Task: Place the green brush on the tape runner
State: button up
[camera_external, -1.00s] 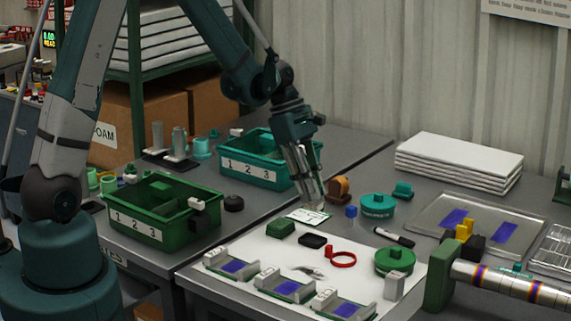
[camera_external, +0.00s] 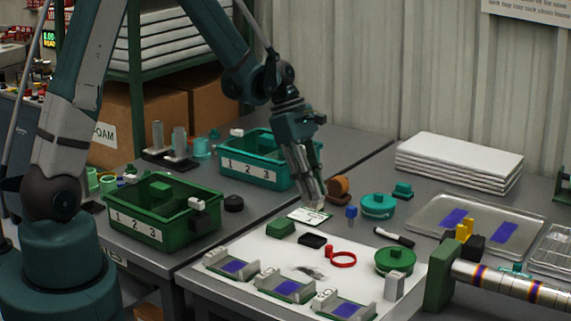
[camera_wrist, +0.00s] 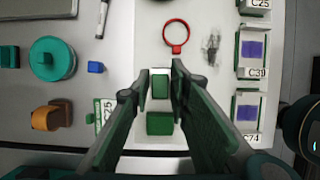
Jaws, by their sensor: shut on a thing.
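My gripper (camera_wrist: 168,72) points down over the white board, with a small green piece (camera_wrist: 160,86) between its fingertips; it looks like the green brush. In the external view my gripper (camera_external: 319,205) is beside the label card, and the piece in it is too small to make out. A second green block (camera_external: 280,228) lies on the board; the wrist view shows it (camera_wrist: 159,123) below the held piece. The orange-brown rounded object (camera_external: 338,189) behind the gripper may be the tape runner; it shows at lower left in the wrist view (camera_wrist: 46,118).
Near the gripper are a black pad (camera_external: 312,240), red ring (camera_external: 342,259), blue block (camera_external: 351,212), teal round piece (camera_external: 377,205) and black marker (camera_external: 394,237). Green (camera_external: 148,235) and teal (camera_external: 248,172) bins stand left. A metal tray (camera_external: 440,217) lies right.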

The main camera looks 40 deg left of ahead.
jog(key=w+a+r+p, duration=0.1)
jog(key=w+a+r, duration=0.1)
jog(key=w, duration=0.4)
jog(key=w+a+r+p, duration=0.1)
jog(key=w+r, duration=0.1)
jog(key=w, duration=0.5)
notch_tip(320, 180, up, 3)
jog(key=p, duration=0.3)
send_over(338, 178)
jog(key=shift+w+r, duration=0.1)
jog(key=shift+r, duration=0.05)
jog(key=shift+f+b, duration=0.35)
jog(key=shift+f, duration=2.8)
jog(key=shift+f, duration=1.85)
jog(key=shift+f+b, duration=0.2)
jog(key=shift+b, duration=0.15)
jog(key=o, duration=0.9)
